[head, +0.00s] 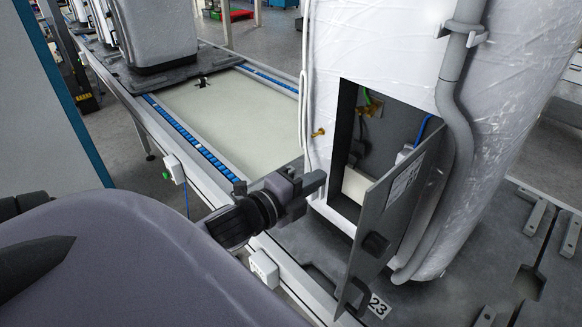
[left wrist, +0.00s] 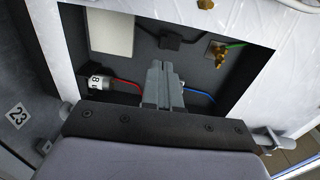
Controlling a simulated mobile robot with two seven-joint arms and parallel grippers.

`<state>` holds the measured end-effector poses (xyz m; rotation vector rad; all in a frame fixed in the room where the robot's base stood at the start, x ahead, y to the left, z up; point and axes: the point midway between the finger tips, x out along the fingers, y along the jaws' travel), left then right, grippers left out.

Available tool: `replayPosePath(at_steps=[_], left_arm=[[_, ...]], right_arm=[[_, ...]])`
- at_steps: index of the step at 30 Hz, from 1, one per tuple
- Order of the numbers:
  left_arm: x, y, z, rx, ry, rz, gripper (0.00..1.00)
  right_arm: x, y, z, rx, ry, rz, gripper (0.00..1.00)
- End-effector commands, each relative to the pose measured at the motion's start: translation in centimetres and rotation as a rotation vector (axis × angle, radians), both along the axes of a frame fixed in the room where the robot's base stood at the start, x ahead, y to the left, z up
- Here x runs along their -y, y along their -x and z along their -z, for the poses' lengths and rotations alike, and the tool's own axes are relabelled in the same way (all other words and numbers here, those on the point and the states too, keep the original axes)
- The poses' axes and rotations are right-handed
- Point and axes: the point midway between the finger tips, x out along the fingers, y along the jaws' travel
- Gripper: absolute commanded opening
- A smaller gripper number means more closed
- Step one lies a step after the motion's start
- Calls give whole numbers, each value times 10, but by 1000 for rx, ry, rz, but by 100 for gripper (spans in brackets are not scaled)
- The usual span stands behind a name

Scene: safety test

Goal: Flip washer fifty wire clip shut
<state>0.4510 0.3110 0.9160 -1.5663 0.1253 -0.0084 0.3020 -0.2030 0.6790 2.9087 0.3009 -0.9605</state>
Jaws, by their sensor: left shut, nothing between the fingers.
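The washer (head: 385,55) is a large body in white plastic wrap with an open, dark compartment (head: 372,140) in its front. In the left wrist view, a red wire (left wrist: 122,83) runs from a pale, labelled round part (left wrist: 100,82), and a blue wire (left wrist: 198,93) lies to the right. Both run behind my fingers. I cannot make out the wire clip; the fingers may hide it. My left gripper (head: 314,184) is shut and empty, at the compartment's left side in the head view; its fingertips (left wrist: 165,70) overlap the opening in the wrist view. My right gripper is out of view.
The grey compartment door (head: 395,205) hangs open at the right. A brass fitting with a green wire (head: 369,104) and a white block (head: 355,185) are inside. A grey pipe (head: 455,120) runs down the washer. A conveyor (head: 230,110) lies behind.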

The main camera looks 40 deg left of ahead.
Motion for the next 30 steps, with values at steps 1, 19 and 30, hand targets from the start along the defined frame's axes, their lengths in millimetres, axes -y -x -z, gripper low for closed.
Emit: replayPosePath(at_steps=[1,19,30], left_arm=[[-1,8,1,-2,-1,0,0],[-5,54,0,0,0,0,0],[-5,54,-1,1,0,0,0]], right_arm=[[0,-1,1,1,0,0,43],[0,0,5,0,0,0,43],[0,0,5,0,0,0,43]])
